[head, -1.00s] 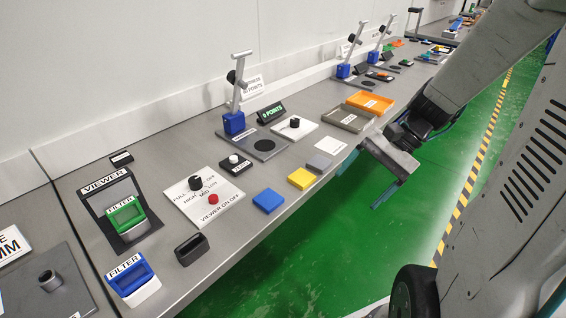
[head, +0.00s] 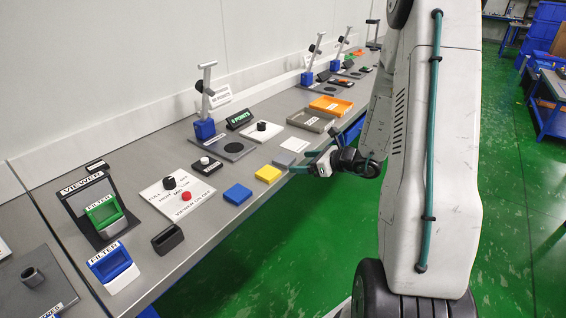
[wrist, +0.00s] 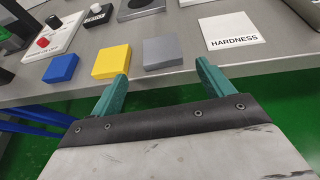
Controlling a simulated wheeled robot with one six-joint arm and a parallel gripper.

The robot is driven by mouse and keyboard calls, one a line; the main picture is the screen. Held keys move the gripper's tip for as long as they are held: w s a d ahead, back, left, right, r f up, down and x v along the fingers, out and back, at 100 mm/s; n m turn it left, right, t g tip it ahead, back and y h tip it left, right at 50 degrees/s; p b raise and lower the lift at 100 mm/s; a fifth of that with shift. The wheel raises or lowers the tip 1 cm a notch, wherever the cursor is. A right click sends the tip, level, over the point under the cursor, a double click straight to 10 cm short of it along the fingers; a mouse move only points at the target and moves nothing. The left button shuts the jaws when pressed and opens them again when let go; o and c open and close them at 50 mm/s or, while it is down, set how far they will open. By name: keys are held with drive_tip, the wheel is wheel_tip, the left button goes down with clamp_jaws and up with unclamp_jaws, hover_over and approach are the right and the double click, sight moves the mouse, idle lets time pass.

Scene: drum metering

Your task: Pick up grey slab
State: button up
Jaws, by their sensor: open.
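The grey slab (wrist: 162,52) lies flat near the front edge of the bench in the wrist view, between the yellow slab and the white HARDNESS card. In the head view the grey slab (head: 284,159) shows just left of my gripper. My gripper (wrist: 161,78) is open and empty, with its two green fingers pointing toward the bench. The slab lies ahead of the gap between the fingers, apart from them. In the head view my gripper (head: 300,166) is at the bench's front edge.
The yellow slab (wrist: 112,61) and blue slab (wrist: 61,68) lie to the left of the grey slab. The HARDNESS card (wrist: 231,31) lies to its right. Behind are a black-labelled block (wrist: 98,14) and a stand's base (wrist: 140,8). Green floor lies below the bench edge.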

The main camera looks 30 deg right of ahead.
sight(287, 160)
drive_tip(key=x, duration=0.5)
drive_tip(key=shift+w+d+r, duration=0.1)
drive_tip(key=shift+r, duration=0.15)
drive_tip(key=c, duration=1.1)
drive_tip(key=shift+r, duration=0.15)
